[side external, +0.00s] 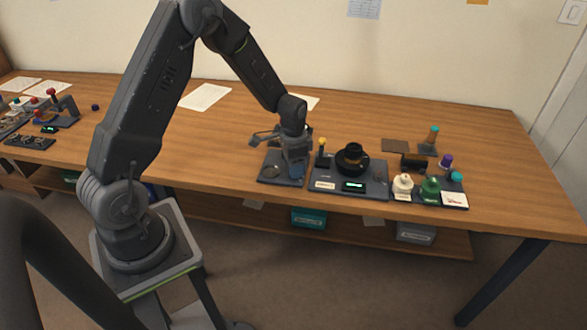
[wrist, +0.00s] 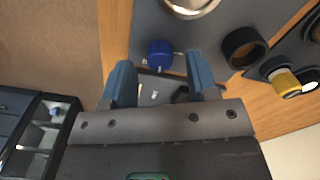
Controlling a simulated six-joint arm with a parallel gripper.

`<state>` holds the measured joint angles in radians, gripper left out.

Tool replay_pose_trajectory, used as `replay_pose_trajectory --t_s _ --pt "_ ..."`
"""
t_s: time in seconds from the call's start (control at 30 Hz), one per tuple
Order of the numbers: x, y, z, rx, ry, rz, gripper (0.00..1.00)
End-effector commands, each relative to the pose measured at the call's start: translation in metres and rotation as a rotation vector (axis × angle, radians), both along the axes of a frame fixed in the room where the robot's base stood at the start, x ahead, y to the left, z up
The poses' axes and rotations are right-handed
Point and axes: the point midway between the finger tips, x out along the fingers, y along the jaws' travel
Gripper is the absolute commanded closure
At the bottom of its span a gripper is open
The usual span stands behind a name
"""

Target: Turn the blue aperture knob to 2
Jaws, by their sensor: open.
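The blue aperture knob (wrist: 159,53) shows in the wrist view on a dark grey plate (wrist: 215,35), a little ahead of and between my fingertips. A pale pin or pointer sticks out at its right side. Small white marks lie on the plate just below it. My gripper (wrist: 160,64) is open, with one blue finger on each side of the knob's line and nothing between them. In the side external view my gripper (side external: 297,172) is low over the left dark plate (side external: 268,180). The knob cannot be made out there, and its setting cannot be read.
A silver ring (wrist: 190,6), a black ring (wrist: 245,48) and a yellow-topped part (wrist: 284,82) stand near the knob.

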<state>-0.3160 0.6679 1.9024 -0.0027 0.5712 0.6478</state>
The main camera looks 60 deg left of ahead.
Motion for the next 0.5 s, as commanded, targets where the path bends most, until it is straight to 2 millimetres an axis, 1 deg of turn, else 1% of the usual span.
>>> replay_pose_trajectory --t_s 0.03,0.1,0.2,0.5 --pt "0.0 0.0 -0.006 0.0 0.0 0.0 0.46" --pt "0.0 0.0 -0.012 -0.001 0.0 0.0 0.46" --pt "0.0 0.0 -0.016 0.0 -0.002 0.0 0.46" --pt "0.0 0.0 -0.018 0.0 -0.002 0.0 0.47"
